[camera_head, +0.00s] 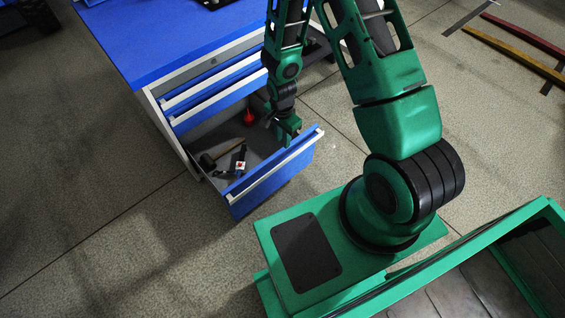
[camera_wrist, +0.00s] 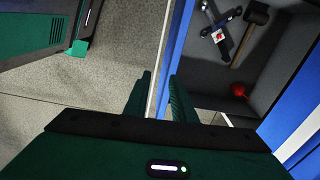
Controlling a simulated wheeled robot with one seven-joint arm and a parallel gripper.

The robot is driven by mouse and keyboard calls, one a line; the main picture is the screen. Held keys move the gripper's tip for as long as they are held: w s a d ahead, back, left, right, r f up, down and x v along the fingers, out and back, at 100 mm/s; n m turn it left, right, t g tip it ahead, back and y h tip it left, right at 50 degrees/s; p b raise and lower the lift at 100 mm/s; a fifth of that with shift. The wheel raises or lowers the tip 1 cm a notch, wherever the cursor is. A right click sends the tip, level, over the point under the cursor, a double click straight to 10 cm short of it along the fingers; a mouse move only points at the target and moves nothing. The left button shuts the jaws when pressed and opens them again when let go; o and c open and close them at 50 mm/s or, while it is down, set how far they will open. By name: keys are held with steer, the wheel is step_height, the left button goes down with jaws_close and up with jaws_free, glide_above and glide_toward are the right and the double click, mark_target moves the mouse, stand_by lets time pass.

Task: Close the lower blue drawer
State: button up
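The lower blue drawer (camera_head: 272,180) is pulled well out of the blue cabinet in the head view. Its front panel has a pale handle strip along the top; this front also shows in the wrist view (camera_wrist: 180,35). My gripper (camera_head: 288,135) points down at the drawer's front, toward its right end. In the wrist view, my gripper's fingers (camera_wrist: 160,98) are apart, with the front's top edge running through the gap between them. I cannot tell whether either finger touches the panel. The drawer holds a hammer (camera_wrist: 250,35), a red round-bodied item (camera_wrist: 239,91) and a dark crossed tool.
The cabinet's blue top (camera_head: 165,45) carries a dark item at its back. Bare floor (camera_head: 100,220) lies left of the drawer.

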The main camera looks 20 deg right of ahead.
steer(key=shift+m, duration=0.3)
steer(key=f, duration=0.4)
steer(key=a+f, duration=0.1)
steer(key=f, duration=0.4)
steer(key=s+f, duration=0.1)
steer(key=f, duration=0.3)
steer(key=shift+a+f, duration=0.25)
steer(key=shift+f, duration=0.1)
jaws_close()
steer(key=shift+w, duration=0.1)
stand_by(0.7)
